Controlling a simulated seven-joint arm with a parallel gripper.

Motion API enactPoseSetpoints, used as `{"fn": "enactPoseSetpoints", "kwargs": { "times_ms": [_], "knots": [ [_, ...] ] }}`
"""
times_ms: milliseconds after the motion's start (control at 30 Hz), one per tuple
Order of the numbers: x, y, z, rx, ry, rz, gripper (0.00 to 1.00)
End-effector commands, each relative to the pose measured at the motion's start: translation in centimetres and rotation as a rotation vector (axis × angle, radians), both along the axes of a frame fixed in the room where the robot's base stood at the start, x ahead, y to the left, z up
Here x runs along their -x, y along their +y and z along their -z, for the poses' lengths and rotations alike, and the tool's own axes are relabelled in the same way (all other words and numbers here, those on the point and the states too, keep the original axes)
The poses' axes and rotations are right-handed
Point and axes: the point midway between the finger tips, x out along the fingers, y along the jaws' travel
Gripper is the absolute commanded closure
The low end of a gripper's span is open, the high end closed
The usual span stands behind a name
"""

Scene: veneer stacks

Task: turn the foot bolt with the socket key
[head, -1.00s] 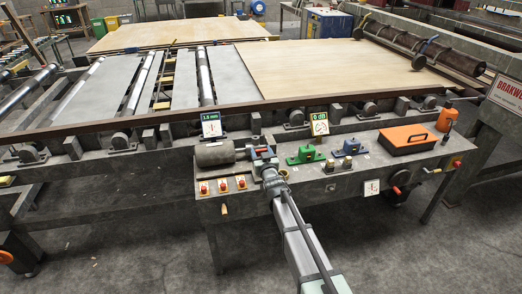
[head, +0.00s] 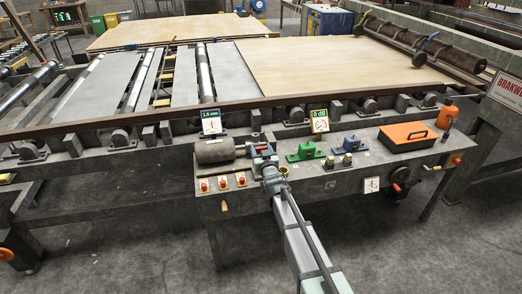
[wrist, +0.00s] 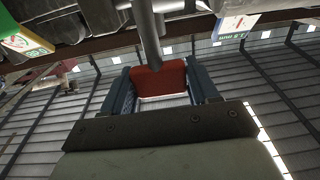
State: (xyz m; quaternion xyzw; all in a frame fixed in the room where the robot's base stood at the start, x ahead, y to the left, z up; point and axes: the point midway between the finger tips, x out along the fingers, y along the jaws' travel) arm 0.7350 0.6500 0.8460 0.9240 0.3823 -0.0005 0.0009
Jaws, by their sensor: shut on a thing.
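My gripper (head: 264,155) is at the left part of the grey bench, beside a grey cylinder with a thin shaft. In the wrist view, its two blue fingers (wrist: 160,88) are shut on a red block (wrist: 160,77). A grey shaft (wrist: 150,35) runs from the red block up to the larger grey body at the top of that view. I cannot tell for sure whether the red block belongs to the socket key. The foot bolt cannot be made out; my gripper and the small scale hide detail there.
Right of my gripper stand a green block (head: 306,152), a blue block (head: 348,145) and an orange box (head: 408,138). The grey cylinder (head: 213,151) and red buttons (head: 222,182) lie to the left. The floor in front is clear.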

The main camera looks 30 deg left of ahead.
Motion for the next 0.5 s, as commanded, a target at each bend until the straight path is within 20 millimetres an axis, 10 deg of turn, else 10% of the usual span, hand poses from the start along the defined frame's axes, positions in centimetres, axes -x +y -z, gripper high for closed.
{"fn": "enactPoseSetpoints", "kwargs": {
  "times_ms": [500],
  "knots": [
    [-0.02, 0.02, 0.88, -0.001, -0.001, 0.0, 0.71]
  ]
}}
